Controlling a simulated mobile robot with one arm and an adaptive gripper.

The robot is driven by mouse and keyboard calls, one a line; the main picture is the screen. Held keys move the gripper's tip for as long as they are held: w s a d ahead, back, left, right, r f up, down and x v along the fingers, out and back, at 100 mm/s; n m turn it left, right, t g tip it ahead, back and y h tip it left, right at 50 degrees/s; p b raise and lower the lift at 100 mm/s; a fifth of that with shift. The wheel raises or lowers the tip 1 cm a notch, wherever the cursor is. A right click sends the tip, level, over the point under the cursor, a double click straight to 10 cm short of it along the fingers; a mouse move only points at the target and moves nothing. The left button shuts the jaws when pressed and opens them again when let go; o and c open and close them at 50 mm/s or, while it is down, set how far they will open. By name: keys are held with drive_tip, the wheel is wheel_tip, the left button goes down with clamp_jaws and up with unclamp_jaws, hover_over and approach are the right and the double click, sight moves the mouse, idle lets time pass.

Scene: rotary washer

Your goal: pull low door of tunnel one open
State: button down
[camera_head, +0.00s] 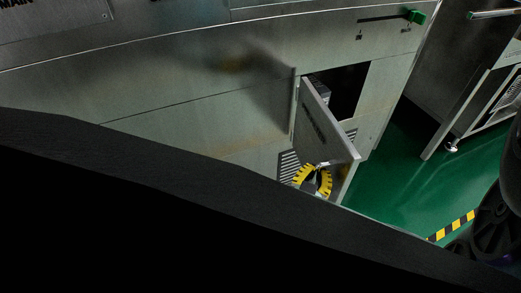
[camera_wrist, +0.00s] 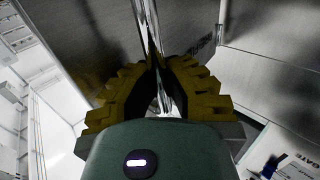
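The low door (camera_head: 328,128) of the washer is a grey metal panel. It stands swung well out from the washer front, hinged at its left side, with a dark opening (camera_head: 349,88) behind it. My gripper (camera_head: 317,168) has yellow ribbed fingers and is at the door's lower outer part in the head view. In the wrist view the gripper (camera_wrist: 156,62) has its fingertips drawn close together on the door's thin bright edge (camera_wrist: 149,22), which runs down between the fingers. The exact contact is partly hidden by the fingers.
The washer's metal front (camera_head: 200,115) extends to the left of the door. The green floor (camera_head: 390,190) is clear to the right, with a black-and-yellow stripe (camera_head: 455,226). Another metal machine (camera_head: 462,100) stands further right.

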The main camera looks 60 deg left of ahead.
drive_tip(key=shift+s+a+r, duration=0.1)
drive_tip(key=shift+s+a, duration=0.25)
drive_tip(key=shift+s, duration=0.2)
drive_tip(key=shift+s+a+r, duration=0.1)
drive_tip(key=shift+s+a, duration=0.25)
drive_tip(key=shift+s, duration=0.2)
drive_tip(key=c, duration=1.2)
unclamp_jaws()
drive_tip(key=shift+s+d+f, duration=0.2)
drive_tip(key=shift+d, duration=0.05)
drive_tip(key=shift+o, duration=1)
drive_tip(key=shift+a, duration=0.1)
drive_tip(key=shift+w, duration=0.1)
